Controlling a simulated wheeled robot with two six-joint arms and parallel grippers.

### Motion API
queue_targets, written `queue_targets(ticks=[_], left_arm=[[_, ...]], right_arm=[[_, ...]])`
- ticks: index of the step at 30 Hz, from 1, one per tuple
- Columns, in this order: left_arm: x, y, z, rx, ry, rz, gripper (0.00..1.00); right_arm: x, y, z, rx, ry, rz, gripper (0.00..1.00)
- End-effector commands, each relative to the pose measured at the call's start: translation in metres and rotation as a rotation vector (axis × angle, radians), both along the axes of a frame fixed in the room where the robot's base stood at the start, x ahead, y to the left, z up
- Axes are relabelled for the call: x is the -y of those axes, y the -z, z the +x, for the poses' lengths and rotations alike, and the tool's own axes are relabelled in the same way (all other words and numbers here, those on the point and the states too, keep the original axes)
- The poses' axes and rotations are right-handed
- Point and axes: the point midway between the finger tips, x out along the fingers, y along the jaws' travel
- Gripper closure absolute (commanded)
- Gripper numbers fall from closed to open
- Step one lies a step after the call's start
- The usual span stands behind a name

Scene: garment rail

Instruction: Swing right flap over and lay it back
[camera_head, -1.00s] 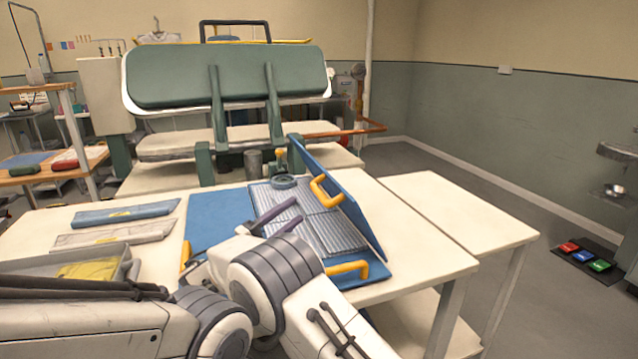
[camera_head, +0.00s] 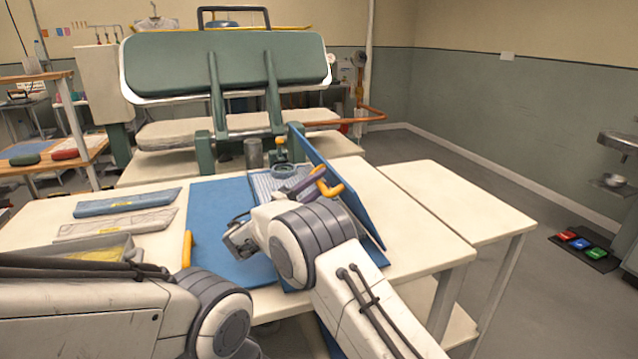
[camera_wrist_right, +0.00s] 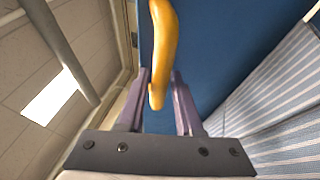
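The blue right flap (camera_head: 345,190) stands up steeply at the right side of the blue folding board (camera_head: 215,210). It has a yellow handle (camera_head: 330,188) on its left-facing side. My right gripper (camera_head: 305,186) is at this handle. In the right wrist view, the purple fingers of my right gripper (camera_wrist_right: 158,98) are open on either side of the yellow handle (camera_wrist_right: 163,45), with gaps showing. A striped garment (camera_head: 268,182) lies on the board beside the flap, largely hidden by my right arm.
The board lies on a white table (camera_head: 420,240). Two folded garments (camera_head: 125,203) and a grey bin (camera_head: 75,250) are to its left. A green press (camera_head: 225,65) stands behind. Another white table (camera_head: 450,200) at the right is clear.

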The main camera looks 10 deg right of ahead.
Motion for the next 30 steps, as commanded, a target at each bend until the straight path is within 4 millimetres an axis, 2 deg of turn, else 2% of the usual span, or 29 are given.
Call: queue_targets(ticks=[1,2,30], left_arm=[[0.0,0.0,0.0,0.0,0.0,0.0,0.48],[0.0,0.0,0.0,0.0,0.0,0.0,0.48],[0.0,0.0,0.0,0.0,0.0,0.0,0.48]], right_arm=[[-0.0002,0.0001,-0.0001,0.0,0.0,0.0,0.9],[-0.0002,0.0001,-0.0001,0.0,0.0,0.0,1.0],[-0.0003,0.0007,-0.0004,-0.001,0.0,0.0,1.0]])
